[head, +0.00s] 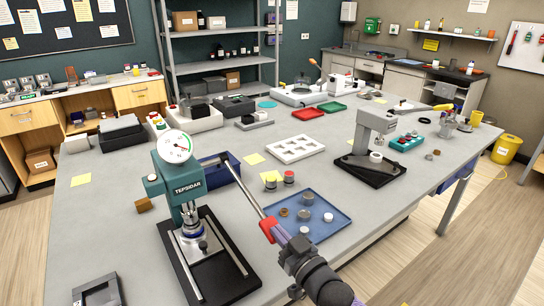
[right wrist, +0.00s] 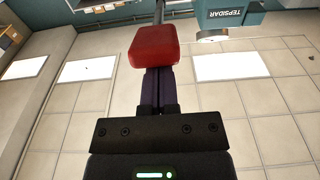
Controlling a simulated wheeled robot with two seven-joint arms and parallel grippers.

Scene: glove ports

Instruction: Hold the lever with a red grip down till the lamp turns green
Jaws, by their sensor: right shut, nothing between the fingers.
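The teal TEPSIDAR press (head: 187,188) stands on a black base at the left front of the table, with a round dial on top. Its steel lever (head: 243,190) slopes down to the right, ending in a red grip (head: 267,229). My right gripper (head: 279,236) is shut and empty, its tips at the red grip. In the right wrist view the grip (right wrist: 154,46) is right at the ends of the shut dark fingers (right wrist: 157,85); I cannot tell whether they touch. I cannot make out a lit lamp on the press. My left gripper is not in view.
A blue tray (head: 338,222) with small round parts lies right of the lever. Two small jars (head: 289,178) stand behind it. A white rack (head: 292,148) and a grey press (head: 375,130) on a black base stand further back. A grey frame (head: 97,289) lies at front left.

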